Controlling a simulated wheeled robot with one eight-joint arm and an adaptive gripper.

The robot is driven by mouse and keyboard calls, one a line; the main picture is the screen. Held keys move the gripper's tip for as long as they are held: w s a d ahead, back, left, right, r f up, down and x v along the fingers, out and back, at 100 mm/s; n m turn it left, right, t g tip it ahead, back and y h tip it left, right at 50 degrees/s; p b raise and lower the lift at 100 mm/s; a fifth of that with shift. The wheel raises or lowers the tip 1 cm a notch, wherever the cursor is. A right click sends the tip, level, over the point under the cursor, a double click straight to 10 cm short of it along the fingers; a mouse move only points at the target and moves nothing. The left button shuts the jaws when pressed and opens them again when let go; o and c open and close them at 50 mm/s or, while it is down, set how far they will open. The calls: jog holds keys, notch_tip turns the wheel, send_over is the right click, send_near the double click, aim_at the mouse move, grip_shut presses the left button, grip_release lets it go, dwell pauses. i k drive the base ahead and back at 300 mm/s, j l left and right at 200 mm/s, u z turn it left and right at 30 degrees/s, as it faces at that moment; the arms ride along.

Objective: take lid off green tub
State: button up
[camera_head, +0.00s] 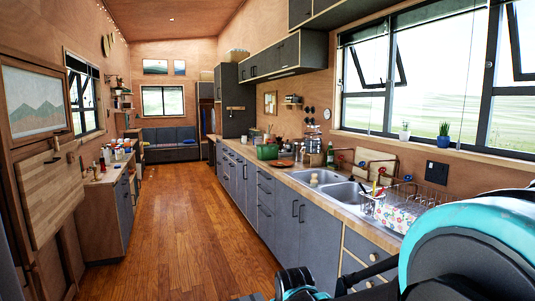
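A green tub (267,152) stands on the long right-hand counter, some way ahead and beyond the sink. It is small in the picture, and I cannot make out its lid clearly. Dark and teal parts of my own arm fill the lower right corner and the bottom edge. My gripper's fingers do not show, so I cannot see whether they are open or shut. The visible arm parts are far from the tub.
The counter (240,147) also holds a sink (345,192), a dish rack (425,195), a green bottle (330,155) and several jars. A wooden floor aisle (180,215) runs clear between this counter and the cluttered left counter (100,175). A sofa (167,142) stands at the far end.

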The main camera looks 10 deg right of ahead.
aim_at(272, 153)
jog(key=i+u, duration=0.25)
jog(key=i, duration=1.5)
jog(key=i+z, duration=0.15)
jog(key=i, duration=0.45)
jog(key=i+j+z, duration=0.1)
jog(key=i, duration=0.5)
jog(key=i+j+z, duration=0.15)
jog(key=i+j, duration=0.15)
jog(key=i, duration=0.3)
